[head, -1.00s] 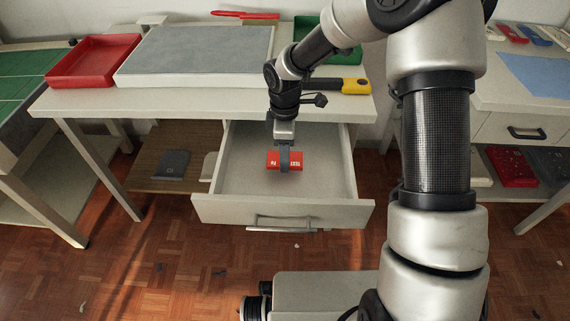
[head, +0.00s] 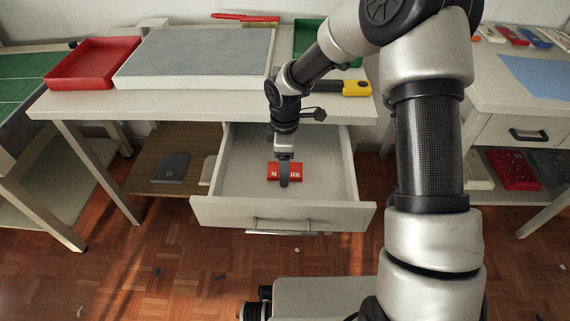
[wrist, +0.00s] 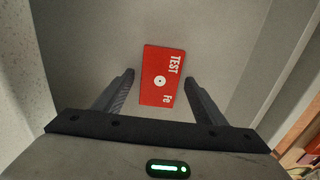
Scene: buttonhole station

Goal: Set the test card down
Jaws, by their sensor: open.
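The red test card (head: 272,172) is in the open drawer (head: 335,212) and appears to lie flat on its floor. In the wrist view the card (wrist: 160,62) shows white "TEST" and "Fe" lettering and a white disc with a dark centre. My gripper (head: 284,184) is down inside the drawer at the card. In the wrist view my gripper (wrist: 160,77) is open, with one finger on each side of the card and a gap on both sides. In the head view a finger hides part of the card.
The drawer walls stand around my gripper, with bare drawer floor left and right of the card. Above is the bench top (head: 200,107) with a grey pad (head: 195,55), a red tray (head: 93,65) and a yellow-and-black tool (head: 355,88). A second bench stands right.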

